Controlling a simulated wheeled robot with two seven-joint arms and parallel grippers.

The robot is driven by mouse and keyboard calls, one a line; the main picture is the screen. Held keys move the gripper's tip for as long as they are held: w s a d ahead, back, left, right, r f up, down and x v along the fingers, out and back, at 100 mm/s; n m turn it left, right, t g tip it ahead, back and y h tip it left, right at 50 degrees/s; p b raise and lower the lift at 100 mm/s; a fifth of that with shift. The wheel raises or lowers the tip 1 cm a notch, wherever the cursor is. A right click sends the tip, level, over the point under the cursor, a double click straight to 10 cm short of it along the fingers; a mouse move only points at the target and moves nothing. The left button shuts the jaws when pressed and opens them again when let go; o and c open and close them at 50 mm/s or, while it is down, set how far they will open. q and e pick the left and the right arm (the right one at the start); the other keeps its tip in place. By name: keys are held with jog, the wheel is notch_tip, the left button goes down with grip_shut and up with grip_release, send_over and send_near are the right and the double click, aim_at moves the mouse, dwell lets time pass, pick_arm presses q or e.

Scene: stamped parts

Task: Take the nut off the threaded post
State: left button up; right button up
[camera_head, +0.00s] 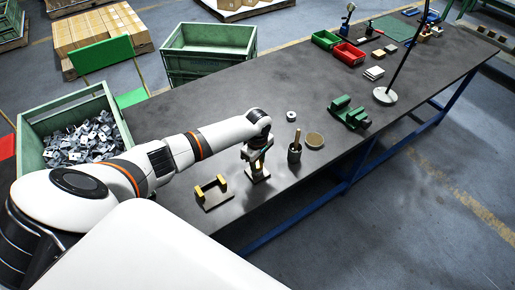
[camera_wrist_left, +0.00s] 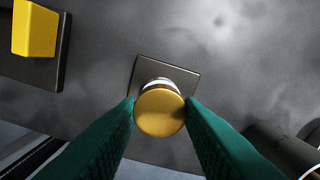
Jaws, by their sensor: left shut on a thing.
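The yellow round nut (camera_wrist_left: 160,112) is between the two green fingers of my left gripper (camera_wrist_left: 160,108), which is shut on it. Just behind the nut a short silver-white part (camera_wrist_left: 157,83), seemingly the post, shows above a dark square base plate (camera_wrist_left: 182,77). I cannot tell whether the nut is still on the thread. In the head view my left gripper (camera_head: 257,160) points down over the plate (camera_head: 259,177) near the table's front edge. The nut hides most of the post. My right gripper is not in view.
A plate with two yellow uprights (camera_head: 212,192) stands left of the gripper. A green vise (camera_head: 348,113) stands farther off. The table (camera_head: 225,115) is clear behind the arm.

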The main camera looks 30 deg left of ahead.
pick_arm(q)
jog(key=shift+r+n+p, duration=0.1)
jog(key=shift+n+p, duration=1.25)
jog(key=shift+n, duration=0.05)
jog(key=shift+n+p, duration=0.3)
jog(key=shift+n, duration=0.1)
jog(key=shift+n+p, duration=1.2)
jog(key=shift+n, duration=0.2)
jog(key=shift+n+p, duration=0.35)
jog(key=shift+n, duration=0.25)
jog(key=shift+n+p, duration=0.75)
jog(key=shift+n, duration=0.45)
jog(key=shift+n+p, duration=0.35)
jog(key=shift+n, duration=0.45)
